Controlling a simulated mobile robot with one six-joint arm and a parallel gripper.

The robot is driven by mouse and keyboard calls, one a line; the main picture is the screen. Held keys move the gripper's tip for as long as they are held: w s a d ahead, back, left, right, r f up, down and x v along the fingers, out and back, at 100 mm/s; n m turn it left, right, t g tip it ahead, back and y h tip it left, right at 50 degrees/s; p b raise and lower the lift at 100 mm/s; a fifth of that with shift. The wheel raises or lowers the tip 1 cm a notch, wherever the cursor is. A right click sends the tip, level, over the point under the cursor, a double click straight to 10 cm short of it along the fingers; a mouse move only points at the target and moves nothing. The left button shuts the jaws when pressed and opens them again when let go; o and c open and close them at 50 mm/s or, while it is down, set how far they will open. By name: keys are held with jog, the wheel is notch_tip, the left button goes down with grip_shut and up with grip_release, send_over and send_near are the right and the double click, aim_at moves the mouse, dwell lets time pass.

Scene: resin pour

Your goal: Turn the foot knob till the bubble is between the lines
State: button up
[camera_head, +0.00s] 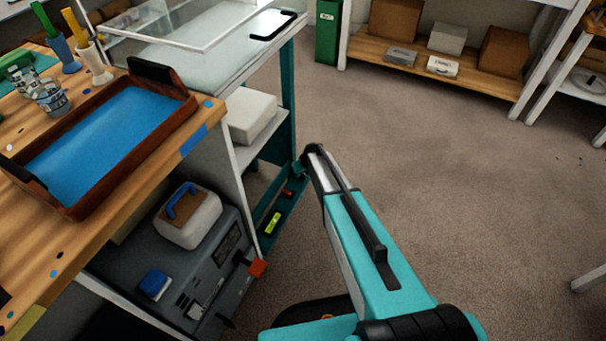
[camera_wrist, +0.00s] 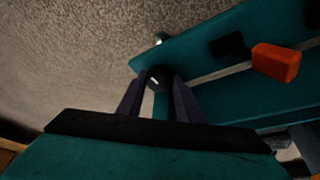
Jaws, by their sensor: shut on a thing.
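A dark round foot knob (camera_wrist: 160,77) with a pale mark on its face sits at the end of a teal rail. My gripper (camera_wrist: 159,92) is shut on this knob, one dark finger on each side. In the head view my gripper (camera_head: 303,172) reaches down to the front corner of the teal frame, and the knob cannot be made out there. A yellow-green level vial (camera_head: 272,223) lies on the low teal rail (camera_head: 266,238). Its bubble and lines are too small to tell. The vial does not show clearly in the wrist view.
A red-orange piece (camera_wrist: 277,62) sits on the rail near the knob; a small red piece (camera_head: 288,193) shows there in the head view. A grey machine (camera_head: 180,275) stands left, under the wooden bench with a blue-filled tray (camera_head: 180,85).

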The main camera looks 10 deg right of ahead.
jog(key=n+y, duration=0.1)
jog(key=n, duration=0.2)
jog(key=n+g+y, duration=0.1)
jog(key=n, duration=0.2)
jog(key=shift+w+d+b, duration=0.1)
jog(key=shift+w+b, duration=0.1)
jog(key=shift+b, duration=0.15)
jog(key=n+g, duration=0.1)
jog(key=n, duration=0.2)
jog(key=shift+y, duration=0.4)
jog(key=shift+n+g, duration=0.3)
jog(key=shift+n, duration=0.5)
jog(key=o, duration=1)
jog(key=shift+o, duration=0.2)
jog(key=shift+d+r, duration=0.1)
